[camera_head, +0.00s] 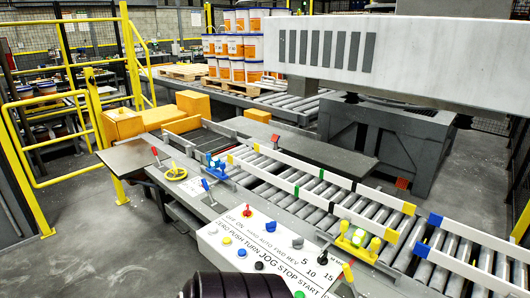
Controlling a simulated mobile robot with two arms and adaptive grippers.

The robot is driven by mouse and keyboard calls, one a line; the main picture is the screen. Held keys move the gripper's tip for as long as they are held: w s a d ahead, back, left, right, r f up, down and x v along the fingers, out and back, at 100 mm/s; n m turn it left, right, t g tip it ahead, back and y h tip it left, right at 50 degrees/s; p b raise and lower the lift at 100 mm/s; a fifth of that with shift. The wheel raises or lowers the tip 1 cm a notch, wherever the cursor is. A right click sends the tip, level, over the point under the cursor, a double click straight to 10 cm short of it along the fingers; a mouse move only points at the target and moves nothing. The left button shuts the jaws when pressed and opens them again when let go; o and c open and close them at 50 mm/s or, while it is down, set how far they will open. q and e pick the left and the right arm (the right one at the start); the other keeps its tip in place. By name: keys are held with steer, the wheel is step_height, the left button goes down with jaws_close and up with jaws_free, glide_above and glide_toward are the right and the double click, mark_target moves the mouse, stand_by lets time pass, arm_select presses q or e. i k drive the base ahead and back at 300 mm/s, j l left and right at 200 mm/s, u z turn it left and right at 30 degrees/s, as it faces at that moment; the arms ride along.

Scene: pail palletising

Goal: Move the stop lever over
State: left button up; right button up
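Several small levers stand along the near side of the roller conveyor, and I cannot tell by label which is the stop lever. A blue-handled lever (206,186) stands behind the left end of the white control panel (222,222). A dark ribbed part of mine shows at the bottom edge. Neither gripper is in view.
The roller conveyor (283,188) has striped side rails. A grey overhead beam (430,55) crosses the upper right. Pails (236,70) stand stacked on pallets at the back. A yellow guard fence (45,150) stands left. The floor at front left is clear.

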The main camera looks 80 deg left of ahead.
mark_target(153, 149)
steer(key=u, duration=3.35)
steer(key=i+j, duration=0.25)
steer(key=i, duration=0.2)
steer(key=i+j, duration=0.3)
steer(key=i, duration=0.2)
steer(key=i+j, duration=0.25)
steer(key=i, duration=0.2)
steer(key=i+j, duration=0.25)
steer(key=i, duration=0.25)
steer(key=i+j, duration=0.25)
steer(key=i, duration=0.2)
steer(key=i+j, duration=0.3)
steer(key=i, duration=0.2)
steer(key=i+j, duration=0.25)
steer(key=i, duration=0.2)
steer(key=u, duration=0.05)
